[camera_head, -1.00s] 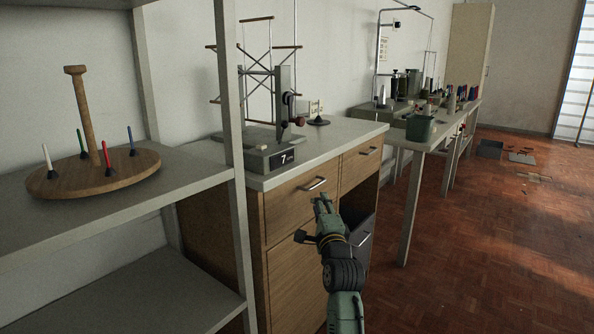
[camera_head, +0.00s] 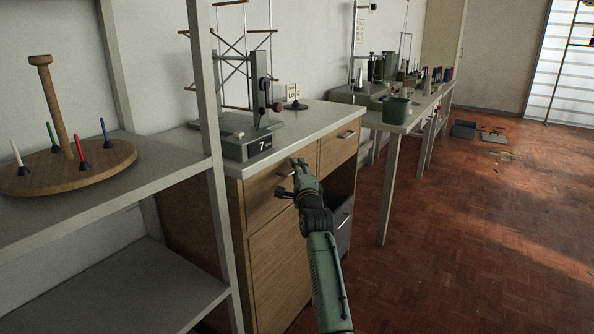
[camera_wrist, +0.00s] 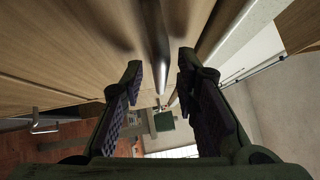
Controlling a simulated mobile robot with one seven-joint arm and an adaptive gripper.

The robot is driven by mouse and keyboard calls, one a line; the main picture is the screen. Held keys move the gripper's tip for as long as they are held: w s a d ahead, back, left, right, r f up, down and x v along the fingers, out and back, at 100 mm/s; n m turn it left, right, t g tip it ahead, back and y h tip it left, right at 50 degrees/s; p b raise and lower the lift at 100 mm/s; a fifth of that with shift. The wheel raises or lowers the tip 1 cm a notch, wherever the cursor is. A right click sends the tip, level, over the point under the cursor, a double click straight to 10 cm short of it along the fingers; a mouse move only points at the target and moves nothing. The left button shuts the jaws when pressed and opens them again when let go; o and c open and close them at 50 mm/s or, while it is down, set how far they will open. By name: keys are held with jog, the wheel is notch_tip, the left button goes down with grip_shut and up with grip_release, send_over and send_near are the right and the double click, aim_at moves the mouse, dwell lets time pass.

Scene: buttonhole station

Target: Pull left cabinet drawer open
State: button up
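The left drawer (camera_head: 262,203) of the wooden cabinet is closed, its front flush with the cabinet face. Its metal bar handle (camera_head: 284,174) is partly hidden behind my green gripper (camera_head: 298,163). In the wrist view, the handle (camera_wrist: 154,38) runs in from the top and its lower end lies between my two spread fingers (camera_wrist: 161,75). The fingers are open, with gaps visible on both sides of the bar. The wooden front (camera_wrist: 55,40) fills the upper left of that view. I cannot tell whether either finger touches the handle.
A grey shelf unit (camera_head: 215,235) with a wooden spool stand (camera_head: 100,165) stands close on the left. A scale-like device (camera_head: 245,142) sits on the cabinet top. A work table (camera_head: 400,122) stands beyond on the right. The floor (camera_head: 440,240) to the right is clear.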

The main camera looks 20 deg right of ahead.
jog(key=shift+c, duration=0.4)
grip_shut()
dwell(0.5)
